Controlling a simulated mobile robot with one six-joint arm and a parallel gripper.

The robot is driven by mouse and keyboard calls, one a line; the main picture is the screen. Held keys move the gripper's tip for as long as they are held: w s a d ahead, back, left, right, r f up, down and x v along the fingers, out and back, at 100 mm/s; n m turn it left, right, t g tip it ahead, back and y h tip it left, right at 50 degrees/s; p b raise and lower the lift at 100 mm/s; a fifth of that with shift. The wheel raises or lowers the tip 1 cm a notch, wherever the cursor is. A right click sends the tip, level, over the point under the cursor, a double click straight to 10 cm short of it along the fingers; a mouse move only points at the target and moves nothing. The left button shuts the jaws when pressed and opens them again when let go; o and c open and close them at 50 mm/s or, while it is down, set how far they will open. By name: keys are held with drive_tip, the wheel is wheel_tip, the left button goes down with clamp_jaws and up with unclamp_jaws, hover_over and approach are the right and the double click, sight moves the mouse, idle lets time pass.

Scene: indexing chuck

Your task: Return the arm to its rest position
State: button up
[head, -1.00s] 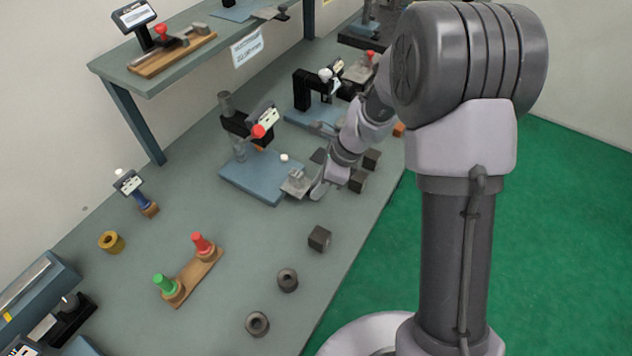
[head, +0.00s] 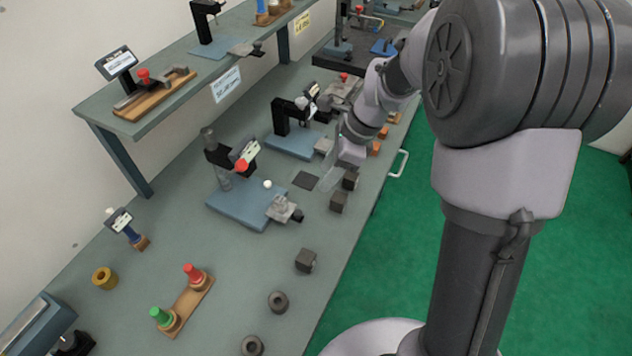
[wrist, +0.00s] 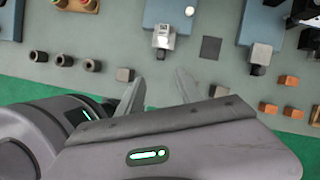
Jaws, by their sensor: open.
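My gripper (head: 332,172) is above the bench's right part in the head view, beside a flat dark square pad (head: 306,180) and dark blocks. In the wrist view my gripper (wrist: 158,98) has its two fingers apart with nothing between them. The indexing device on the blue base (head: 240,204) stands to the left of my gripper in the head view, with a small metal chuck or vise (head: 285,210) at its right end.
Dark blocks (head: 338,202) lie near the bench's front edge. A wooden holder (head: 190,305) with red and green knobs, dark rings (head: 278,302) and a brass ring (head: 104,278) lie left. A shelf (head: 100,112) overhangs the bench's back. Green floor (head: 400,250) is clear.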

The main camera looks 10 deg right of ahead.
drive_tip(key=shift+s+d+r, duration=0.1)
drive_tip(key=shift+d+r, duration=0.15)
drive_tip(key=shift+r, duration=0.25)
drive_tip(key=s+a+r+n+t+h+b, duration=0.1)
drive_tip(key=s+n+b, duration=0.3)
drive_tip(key=s+n, duration=0.4)
drive_tip(key=s+a+r+n+t+h+b, duration=0.1)
drive_tip(key=s+n+b, duration=0.4)
drive_tip(key=s, duration=0.8)
drive_tip(key=a+r+n+t, duration=0.1)
drive_tip(key=n+t, duration=0.1)
drive_tip(key=n, duration=0.1)
drive_tip(key=shift+s+n+t, duration=0.15)
drive_tip(key=shift+n+t, duration=0.15)
